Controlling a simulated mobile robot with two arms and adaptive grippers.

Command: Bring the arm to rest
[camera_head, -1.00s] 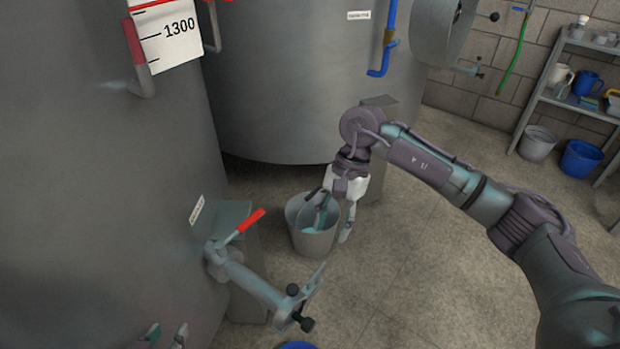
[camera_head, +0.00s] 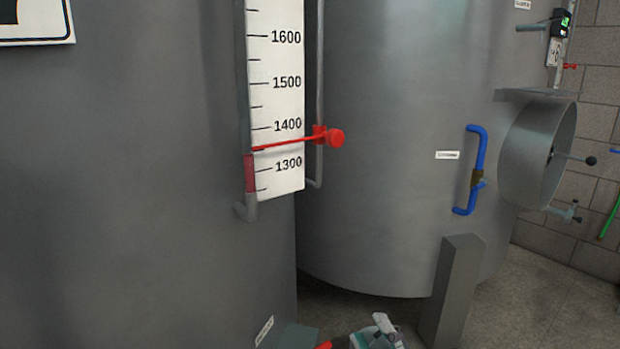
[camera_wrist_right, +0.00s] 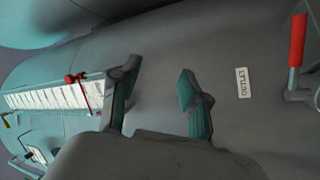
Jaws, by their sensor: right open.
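My right gripper (camera_head: 377,334) shows only as a small part at the bottom edge of the head view; the rest of the right arm is out of that view. In the right wrist view its two grey-green fingers (camera_wrist_right: 158,92) stand apart with nothing between them. The grey tank wall lies beyond them, and I see no contact. My left gripper is in neither view.
The near tank (camera_head: 170,200) carries a level gauge (camera_head: 277,90) with a red marker (camera_head: 335,139). The wrist view shows an OUTLET label (camera_wrist_right: 242,88) and a red valve handle (camera_wrist_right: 297,40). A second tank (camera_head: 390,210) with a blue pipe (camera_head: 479,150) stands behind.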

